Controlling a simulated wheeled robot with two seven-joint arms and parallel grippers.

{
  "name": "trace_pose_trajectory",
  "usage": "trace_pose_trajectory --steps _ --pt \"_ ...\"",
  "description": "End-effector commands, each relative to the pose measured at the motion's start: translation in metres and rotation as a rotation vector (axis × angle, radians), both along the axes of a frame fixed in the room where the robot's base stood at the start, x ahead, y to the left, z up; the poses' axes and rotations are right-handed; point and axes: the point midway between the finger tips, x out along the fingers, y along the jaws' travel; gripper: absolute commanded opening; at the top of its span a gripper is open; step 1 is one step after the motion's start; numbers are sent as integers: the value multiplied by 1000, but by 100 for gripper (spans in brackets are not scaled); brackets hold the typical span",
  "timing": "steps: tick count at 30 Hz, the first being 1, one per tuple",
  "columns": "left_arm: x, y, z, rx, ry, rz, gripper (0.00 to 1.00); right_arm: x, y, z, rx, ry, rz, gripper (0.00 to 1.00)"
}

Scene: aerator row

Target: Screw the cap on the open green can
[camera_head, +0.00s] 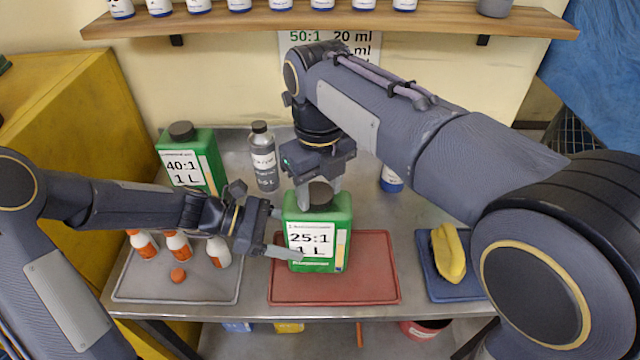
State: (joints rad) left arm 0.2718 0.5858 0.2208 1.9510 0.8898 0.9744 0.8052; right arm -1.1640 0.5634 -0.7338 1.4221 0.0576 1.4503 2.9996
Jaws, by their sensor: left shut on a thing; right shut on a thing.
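The green can labelled 25:1 (330,262) stands upright at the back part of the red tray (375,285). A dark cap (320,196) is at the can's top; whether it sits fully on the neck I cannot tell. My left gripper (283,233) is shut on the green can from the left, with one finger across its label. My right gripper (318,187) reaches down from above and is shut on the dark cap. Another green can labelled 40:1 (208,165) stands behind to the left, with a dark cap on it.
A grey bottle (264,160) stands behind the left gripper. A grey tray (150,293) at left holds white bottles, some with orange labels (178,247), and a loose orange cap (178,275). A shelf (330,18) spans the back wall.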

Motion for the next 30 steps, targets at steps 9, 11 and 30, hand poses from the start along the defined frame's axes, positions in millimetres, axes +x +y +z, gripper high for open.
trace_pose_trajectory --steps 9,11,30 --pt "0 0 0 0 -1 2 3 0 0 1 1 -2 -18 28" --pt "0 0 0 0 0 1 3 0 0 1 0 -2 -18 55" --pt "0 0 0 0 0 1 3 1 0 31 1 -4 -15 70"
